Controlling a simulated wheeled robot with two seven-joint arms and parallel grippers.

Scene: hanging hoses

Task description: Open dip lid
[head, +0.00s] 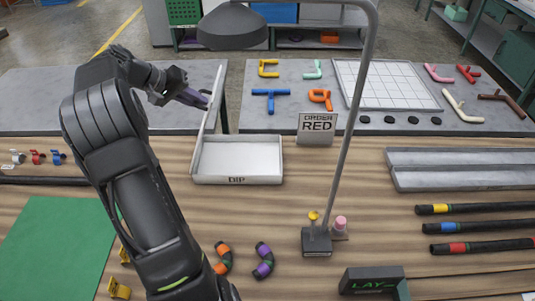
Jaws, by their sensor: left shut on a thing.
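The dip tray (238,181) is a shallow pale-grey box marked DIP on its front, on the wooden bench left of centre. Its lid (215,92) stands up at the tray's left side, seen nearly edge-on, and the tray's inside shows pale and empty. My left gripper (200,99) reaches in from the left behind my dark arm and is shut on the lid near its upper part. The exact contact of its fingers is small and partly hidden. My right gripper is not in view.
An ORDER RED sign (317,127) stands behind the tray's right side. A lamp (315,240) with a tall curved pole stands right of centre. Coloured hose pieces (270,101) lie on the grey table behind. A green mat (55,245) is at the left.

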